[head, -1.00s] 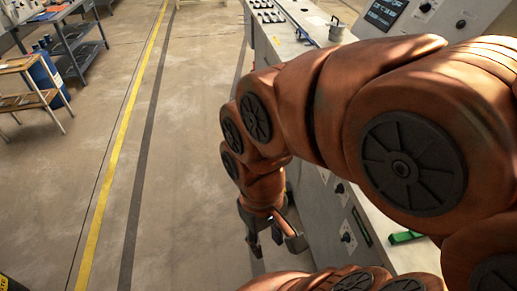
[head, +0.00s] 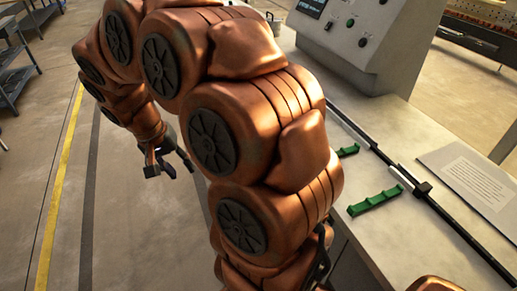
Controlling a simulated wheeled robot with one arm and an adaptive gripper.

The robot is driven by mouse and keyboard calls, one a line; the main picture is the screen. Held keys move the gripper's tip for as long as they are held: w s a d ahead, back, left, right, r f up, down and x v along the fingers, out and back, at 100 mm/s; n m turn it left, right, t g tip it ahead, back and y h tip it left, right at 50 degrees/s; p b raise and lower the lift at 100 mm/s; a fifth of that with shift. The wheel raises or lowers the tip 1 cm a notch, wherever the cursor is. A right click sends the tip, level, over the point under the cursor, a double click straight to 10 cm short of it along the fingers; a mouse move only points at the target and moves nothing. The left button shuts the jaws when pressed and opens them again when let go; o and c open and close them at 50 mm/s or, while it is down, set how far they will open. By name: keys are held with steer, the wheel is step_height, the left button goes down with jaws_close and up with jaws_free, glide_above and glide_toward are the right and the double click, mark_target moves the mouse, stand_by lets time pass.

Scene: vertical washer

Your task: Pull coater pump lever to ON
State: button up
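I cannot make out a coater pump lever or its label in this view. My gripper (head: 169,168) hangs over the floor to the left of the machine, pointing down. Its dark fingers are spread apart with nothing between them, and it is clear of the machine. My arm hides the machine's near side face and part of its top.
The pale machine top (head: 395,235) carries a long black rail (head: 450,222), a green bracket (head: 375,201), another partly hidden green piece (head: 347,150) and a printed sheet (head: 480,183). A metal table (head: 12,65) stands far left. The floor around the yellow line (head: 58,185) is clear.

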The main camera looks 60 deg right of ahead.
steer(key=w+d+f+m+g+h+b, duration=0.1)
steer(key=w+d+f+m+b, duration=0.3)
steer(key=d, duration=0.5)
steer(key=w+d+f+m+h+b, duration=0.2)
steer(key=w+d+f+m, duration=0.3)
steer(key=d, duration=0.4)
steer(key=w+d+f+m+g+h+b, duration=0.1)
steer(key=w+d+f+m+b, duration=0.25)
steer(key=d+f, duration=0.4)
steer(key=s+d+f+m, duration=0.1)
steer(key=s+d+f, duration=0.1)
steer(key=d, duration=0.4)
steer(key=s+d+f+m+h, duration=0.1)
steer(key=s+d+f+m, duration=0.1)
steer(key=d+f, duration=0.3)
steer(key=s+d+f+m+g+p, duration=0.1)
steer(key=d+f, duration=0.3)
steer(key=d, duration=0.4)
steer(key=shift+s+m, duration=0.65)
steer(key=shift+s, duration=0.05)
steer(key=shift+r, duration=0.1)
jaws_close()
